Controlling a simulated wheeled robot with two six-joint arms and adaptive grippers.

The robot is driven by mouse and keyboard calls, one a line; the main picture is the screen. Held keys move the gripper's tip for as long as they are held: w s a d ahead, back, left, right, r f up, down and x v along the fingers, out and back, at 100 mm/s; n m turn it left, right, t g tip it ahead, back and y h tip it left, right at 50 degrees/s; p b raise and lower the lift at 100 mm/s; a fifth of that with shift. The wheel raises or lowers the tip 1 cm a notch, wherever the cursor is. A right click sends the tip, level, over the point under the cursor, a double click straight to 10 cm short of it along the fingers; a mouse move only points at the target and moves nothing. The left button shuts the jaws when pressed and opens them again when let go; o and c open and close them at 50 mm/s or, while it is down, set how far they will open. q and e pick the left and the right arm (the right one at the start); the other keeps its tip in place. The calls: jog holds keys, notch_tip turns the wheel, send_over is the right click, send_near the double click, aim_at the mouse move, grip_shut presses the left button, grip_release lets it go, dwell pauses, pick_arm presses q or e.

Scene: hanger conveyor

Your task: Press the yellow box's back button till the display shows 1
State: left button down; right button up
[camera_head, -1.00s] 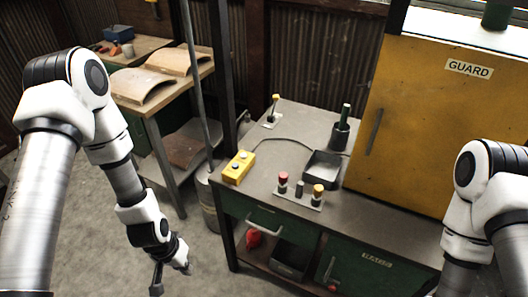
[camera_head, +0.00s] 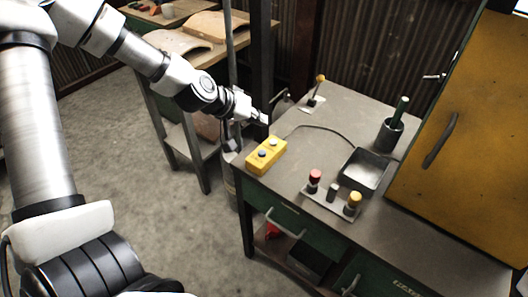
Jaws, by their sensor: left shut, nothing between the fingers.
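The yellow box (camera_head: 266,158) sits on the near left part of the grey workbench top (camera_head: 330,230). Two round buttons show on its top, a bluish one (camera_head: 262,154) nearer and a pale one (camera_head: 274,142) farther back. No display can be read at this size. My left gripper (camera_head: 263,118) reaches in from the upper left, just beyond the box's far end and apart from it. It is shut and empty. My right gripper is not in view.
A panel with red, grey and yellow-topped posts (camera_head: 331,194) stands right of the box. Behind are a metal tray (camera_head: 364,170), a dark cup (camera_head: 389,134) and a small yellow-tipped lever (camera_head: 317,88). A yellow guard cabinet (camera_head: 470,150) is at right.

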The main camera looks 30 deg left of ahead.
pick_arm(q)
jog(key=b, duration=0.8)
send_over(260, 152)
notch_tip(260, 152, down, 8)
jog(key=shift+f, duration=0.1)
jog(key=shift+f+b, duration=0.35)
jog(key=shift+f, duration=0.2)
jog(key=shift+s, duration=0.1)
dwell(0.3)
jog(key=shift+f+b, duration=0.3)
jog(key=shift+f, duration=0.1)
